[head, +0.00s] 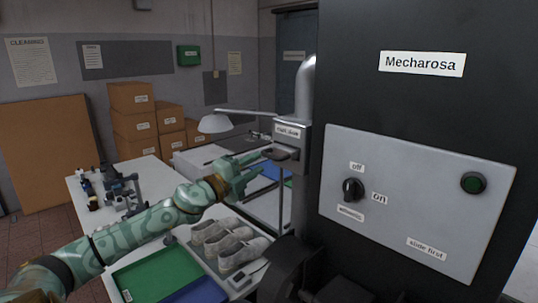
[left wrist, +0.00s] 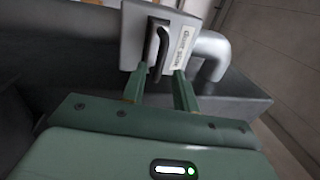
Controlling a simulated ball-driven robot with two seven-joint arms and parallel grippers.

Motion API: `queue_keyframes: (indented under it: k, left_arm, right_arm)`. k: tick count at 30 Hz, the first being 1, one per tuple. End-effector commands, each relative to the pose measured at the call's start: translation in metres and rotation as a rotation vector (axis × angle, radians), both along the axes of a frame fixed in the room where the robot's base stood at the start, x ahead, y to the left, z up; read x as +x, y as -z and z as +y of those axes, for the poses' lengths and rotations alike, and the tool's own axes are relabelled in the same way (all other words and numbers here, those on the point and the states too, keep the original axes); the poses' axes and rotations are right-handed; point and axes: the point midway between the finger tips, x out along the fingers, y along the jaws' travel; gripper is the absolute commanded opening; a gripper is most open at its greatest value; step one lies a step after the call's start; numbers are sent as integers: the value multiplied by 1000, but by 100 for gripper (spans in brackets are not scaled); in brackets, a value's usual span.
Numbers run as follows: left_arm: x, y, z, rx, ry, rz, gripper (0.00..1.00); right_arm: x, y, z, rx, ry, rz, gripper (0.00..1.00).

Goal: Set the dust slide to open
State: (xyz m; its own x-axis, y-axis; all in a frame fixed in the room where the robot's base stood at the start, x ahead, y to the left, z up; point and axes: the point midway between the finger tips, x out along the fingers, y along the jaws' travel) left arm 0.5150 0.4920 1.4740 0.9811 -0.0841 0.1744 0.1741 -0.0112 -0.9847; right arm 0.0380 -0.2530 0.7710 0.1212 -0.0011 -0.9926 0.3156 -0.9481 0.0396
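The dust slide is a grey plate (head: 289,134) with a small label, set on the grey pipe beside the black machine. Its dark handle (head: 281,154) sticks out below the label. My left gripper (head: 261,162) reaches in from the left, its fingertips close to the handle. In the left wrist view the plate (left wrist: 133,32), the curved black handle (left wrist: 161,46) and the label show just ahead of the gripper (left wrist: 158,73). The fingers are apart, with the lower part of the handle appearing between them. I cannot tell whether they touch it. My right gripper is not in view.
Below my left arm are grey shoe lasts (head: 236,245) and a green tray (head: 160,270). A lamp (head: 215,123) stands behind the gripper.

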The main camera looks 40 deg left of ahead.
Motion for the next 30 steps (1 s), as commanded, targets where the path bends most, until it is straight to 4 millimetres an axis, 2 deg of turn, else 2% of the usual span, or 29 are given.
queue_keyframes:
  k: [1,6,12,24,26,27,28,30]
  left_arm:
    - [8,-7,0,2,0,-5,30]
    - [32,-11,-3,-1,-1,-4,30]
    - [52,-12,-4,-1,-1,-2,30]
    - [58,-10,-5,0,0,0,30]
    - [58,-10,-5,0,0,0,16]
    - [58,-10,-5,0,0,0,4]
    - [58,-10,-5,0,0,1,0]
    - [58,-10,-5,0,0,1,0]
  right_arm:
    - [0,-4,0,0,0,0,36]
    - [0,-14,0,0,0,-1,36]
    - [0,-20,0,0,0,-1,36]
    - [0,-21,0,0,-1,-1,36]
    - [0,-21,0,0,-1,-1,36]
    - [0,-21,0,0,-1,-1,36]
    - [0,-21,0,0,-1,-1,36]
    - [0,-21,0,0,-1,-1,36]
